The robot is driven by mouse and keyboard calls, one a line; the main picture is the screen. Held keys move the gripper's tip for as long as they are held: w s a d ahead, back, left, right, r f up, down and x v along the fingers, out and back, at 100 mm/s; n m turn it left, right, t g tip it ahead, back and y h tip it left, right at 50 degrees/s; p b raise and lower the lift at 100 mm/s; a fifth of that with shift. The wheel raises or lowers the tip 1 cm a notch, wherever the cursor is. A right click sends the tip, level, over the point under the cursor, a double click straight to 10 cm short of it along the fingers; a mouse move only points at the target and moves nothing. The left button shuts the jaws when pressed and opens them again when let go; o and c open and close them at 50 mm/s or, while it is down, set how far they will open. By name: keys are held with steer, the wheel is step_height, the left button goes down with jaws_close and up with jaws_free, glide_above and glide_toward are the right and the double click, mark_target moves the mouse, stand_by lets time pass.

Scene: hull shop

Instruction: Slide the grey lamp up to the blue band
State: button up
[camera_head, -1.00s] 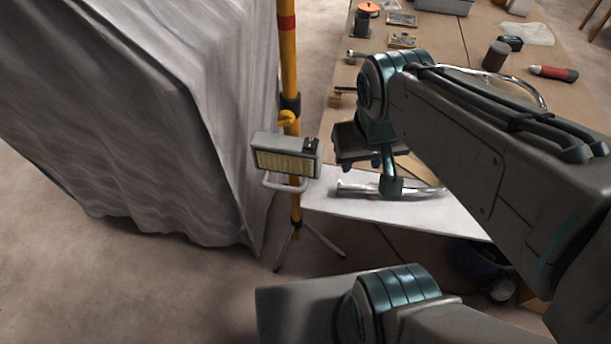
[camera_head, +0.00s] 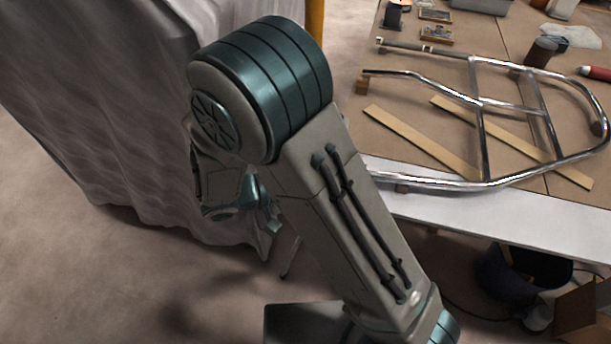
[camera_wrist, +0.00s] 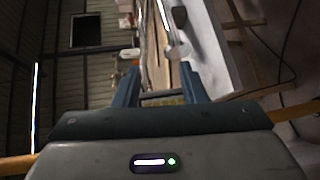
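The yellow pole (camera_head: 315,16) shows at the top of the head view, and my arm covers most of it. The grey lamp is hidden behind my arm there, and no blue band is visible. In the wrist view the yellow pole (camera_wrist: 300,111) crosses behind the palm of my gripper (camera_wrist: 159,72). The two fingers stand well apart, with background between their tips. A small yellowish patch and a grey bar lie between the finger bases; I cannot tell whether they are part of the lamp.
A grey draped sheet (camera_head: 90,110) hangs at the left. A bench (camera_head: 500,215) at the right carries a bent chrome tube frame (camera_head: 480,104), wooden strips (camera_head: 420,140) and small items. A dark bucket (camera_head: 525,275) stands below it. Bare floor (camera_head: 90,290) lies at lower left.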

steer(key=a+f+n+t+y+b, duration=0.1)
steer(key=a+f+n+t+b, duration=0.3)
steer(key=a+f+t, duration=0.65)
steer(key=p+x, duration=0.1)
steer(key=x, duration=1.3)
steer(key=shift+w+a+f+g, duration=0.2)
steer(key=shift+w+a+g, duration=0.1)
steer(key=shift+g, duration=0.05)
jaws_close()
